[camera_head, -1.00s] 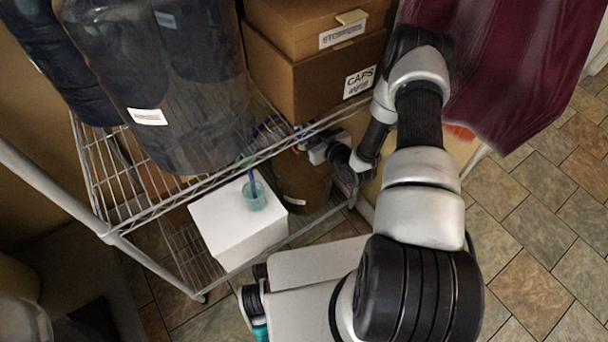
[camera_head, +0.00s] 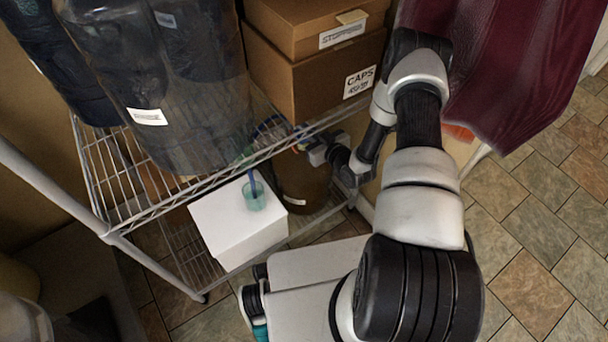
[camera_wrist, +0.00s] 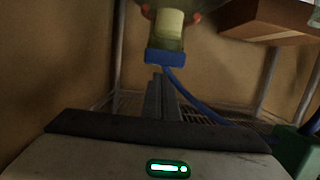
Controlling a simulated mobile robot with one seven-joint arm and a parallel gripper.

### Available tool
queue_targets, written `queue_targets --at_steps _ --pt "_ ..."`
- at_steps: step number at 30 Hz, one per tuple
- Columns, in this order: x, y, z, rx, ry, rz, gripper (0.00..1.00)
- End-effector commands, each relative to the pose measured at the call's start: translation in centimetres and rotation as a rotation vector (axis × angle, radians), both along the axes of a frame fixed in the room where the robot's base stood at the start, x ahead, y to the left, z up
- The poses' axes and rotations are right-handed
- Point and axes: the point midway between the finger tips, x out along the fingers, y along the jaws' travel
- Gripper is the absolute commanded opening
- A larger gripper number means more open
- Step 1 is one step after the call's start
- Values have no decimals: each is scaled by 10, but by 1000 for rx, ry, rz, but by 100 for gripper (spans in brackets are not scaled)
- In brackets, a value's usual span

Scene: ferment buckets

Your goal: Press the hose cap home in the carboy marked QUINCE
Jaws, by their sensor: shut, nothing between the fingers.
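A brown carboy (camera_head: 303,187) stands on the lower shelf in the head view. Its small white label is too small to read, so I cannot tell if it says QUINCE. My gripper (camera_head: 309,147) is at the top of this carboy, partly hidden by the shelf edge. In the wrist view my gripper (camera_wrist: 160,77) is shut and empty, its fingertips close to a blue cap (camera_wrist: 165,58). A blue hose (camera_wrist: 198,101) runs from the cap to the right. A pale plug (camera_wrist: 169,25) shows inside clear material by the cap. Whether the fingers touch the cap, I cannot tell.
A white box (camera_head: 238,222) with a green cup (camera_head: 254,196) stands left of the brown carboy. Large dark carboys (camera_head: 185,80) and cardboard boxes (camera_head: 315,80) fill the upper wire shelf (camera_head: 200,188). A dark red cloth (camera_head: 510,60) hangs at right. Tiled floor is clear.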

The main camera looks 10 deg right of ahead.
Motion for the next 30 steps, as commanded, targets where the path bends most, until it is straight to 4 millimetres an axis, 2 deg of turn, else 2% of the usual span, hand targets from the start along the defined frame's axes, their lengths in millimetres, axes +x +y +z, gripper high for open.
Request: queue_targets --at_steps 17,30 --pt "0 0 -12 0 0 0 0" --pt "0 0 -13 0 1 0 0"
